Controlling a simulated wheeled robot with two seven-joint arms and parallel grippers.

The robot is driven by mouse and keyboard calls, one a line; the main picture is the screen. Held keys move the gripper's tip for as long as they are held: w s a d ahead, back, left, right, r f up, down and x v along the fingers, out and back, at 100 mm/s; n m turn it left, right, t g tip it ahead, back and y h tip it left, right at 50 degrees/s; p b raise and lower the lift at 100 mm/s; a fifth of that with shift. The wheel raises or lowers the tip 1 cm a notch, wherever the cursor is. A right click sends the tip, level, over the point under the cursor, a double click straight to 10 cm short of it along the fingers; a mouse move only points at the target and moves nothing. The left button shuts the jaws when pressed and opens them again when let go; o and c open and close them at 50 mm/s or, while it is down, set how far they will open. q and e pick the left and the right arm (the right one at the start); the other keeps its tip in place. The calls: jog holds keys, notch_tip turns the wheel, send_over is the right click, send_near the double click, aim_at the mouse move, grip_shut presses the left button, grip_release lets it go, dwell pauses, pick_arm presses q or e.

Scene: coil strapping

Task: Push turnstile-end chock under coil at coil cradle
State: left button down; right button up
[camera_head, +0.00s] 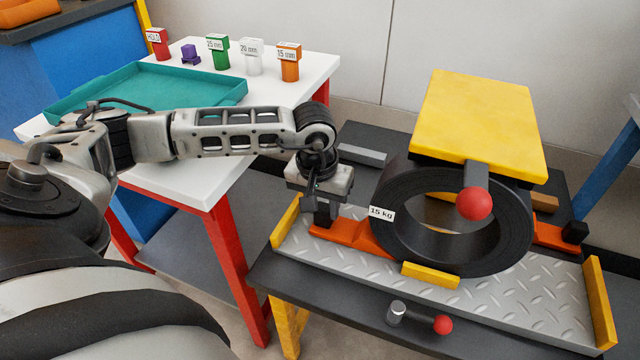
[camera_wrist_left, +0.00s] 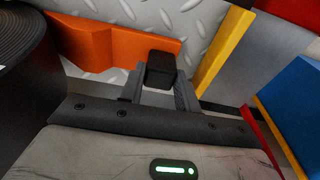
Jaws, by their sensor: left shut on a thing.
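A black coil (camera_head: 392,235) with a "15 kg" tag stands on its rim on the metal cradle plate (camera_head: 500,305). An orange chock (camera_head: 365,238) with a black knob lies at the coil's left side, its wedge end close against the coil; I cannot tell whether it touches. My left gripper (camera_head: 320,218) is shut on this chock's knob (camera_wrist_left: 160,70); the chock also shows in the left wrist view (camera_wrist_left: 110,48), with the coil (camera_wrist_left: 22,65) beside it. A second orange chock (camera_head: 550,236) lies at the coil's right. My right gripper is not in view.
A yellow plate (camera_head: 480,115) with a red-knobbed lever (camera_head: 474,203) sits above the coil. Yellow stops (camera_head: 598,300) edge the plate. A second red knob (camera_head: 442,325) is in front. A white table (camera_head: 190,185) with a teal tray (camera_head: 150,90) stands left.

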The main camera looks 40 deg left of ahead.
pick_arm(q)
jog(key=shift+w+d+r, duration=0.1)
jog(key=shift+w+d, duration=0.1)
jog(key=shift+d, duration=0.4)
jog(key=shift+w+d, duration=0.2)
jog(key=shift+d, duration=0.4)
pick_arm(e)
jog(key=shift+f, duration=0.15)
pick_arm(q)
jog(key=c, duration=0.9)
grip_release()
jog(key=shift+s+a+r+p, duration=0.5)
jog(key=shift+r+p, duration=0.4)
jog(key=shift+r, duration=2.55)
jog(key=shift+s+a+r+p, duration=0.5)
jog(key=shift+r+p, duration=0.35)
jog(key=shift+r, duration=2.6)
jog(key=shift+s+a+r+p, duration=0.5)
jog(key=shift+r+p, duration=0.4)
jog(key=shift+r, duration=2.55)
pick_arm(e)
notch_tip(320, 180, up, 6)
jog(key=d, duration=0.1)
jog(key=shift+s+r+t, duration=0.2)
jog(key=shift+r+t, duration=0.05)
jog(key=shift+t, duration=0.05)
pick_arm(q)
jog(key=shift+d, duration=0.1)
